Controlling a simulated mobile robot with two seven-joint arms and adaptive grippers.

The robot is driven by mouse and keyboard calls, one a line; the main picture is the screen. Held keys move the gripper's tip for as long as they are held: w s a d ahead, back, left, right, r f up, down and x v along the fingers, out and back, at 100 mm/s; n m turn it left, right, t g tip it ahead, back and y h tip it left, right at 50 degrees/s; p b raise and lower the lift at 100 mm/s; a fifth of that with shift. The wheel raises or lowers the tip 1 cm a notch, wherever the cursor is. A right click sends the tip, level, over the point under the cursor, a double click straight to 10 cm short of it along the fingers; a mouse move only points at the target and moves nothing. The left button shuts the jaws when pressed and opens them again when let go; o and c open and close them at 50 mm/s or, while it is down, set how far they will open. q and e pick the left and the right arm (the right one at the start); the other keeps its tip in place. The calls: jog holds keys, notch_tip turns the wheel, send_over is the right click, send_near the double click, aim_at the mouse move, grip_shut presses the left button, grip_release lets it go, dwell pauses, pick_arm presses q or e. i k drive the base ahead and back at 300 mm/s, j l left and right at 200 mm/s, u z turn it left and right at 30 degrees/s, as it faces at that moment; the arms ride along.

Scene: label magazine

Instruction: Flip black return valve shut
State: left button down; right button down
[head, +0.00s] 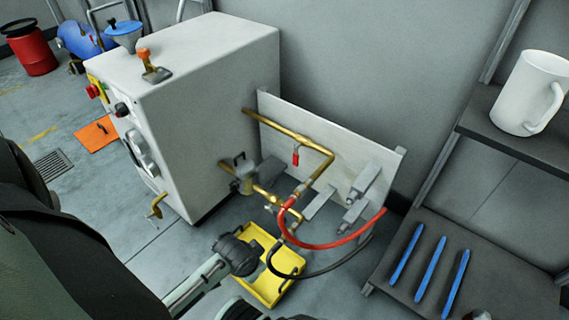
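Two brass pipes run from the white cabinet (205,115) to a pale back panel (330,140). The upper pipe (300,138) carries a small red handle (296,157) hanging down. On the lower pipe (262,192), close to the cabinet, a grey fitting (246,178) has a dark handle (239,159) standing up; it may be the black return valve, but it is too small to tell its position surely. No gripper fingers show clearly. Dark and pale links at the lower left look like my arm, apart from the pipes.
A red hose (335,244) and a black hose (320,272) loop in front of the pipes. A yellow tray (268,291) lies below. A shelf (400,300) with blue sticks and a white mug (530,92) stand right. An orange mat (95,134) lies left.

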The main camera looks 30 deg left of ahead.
aim_at(280, 217)
jog(key=u, duration=1.1)
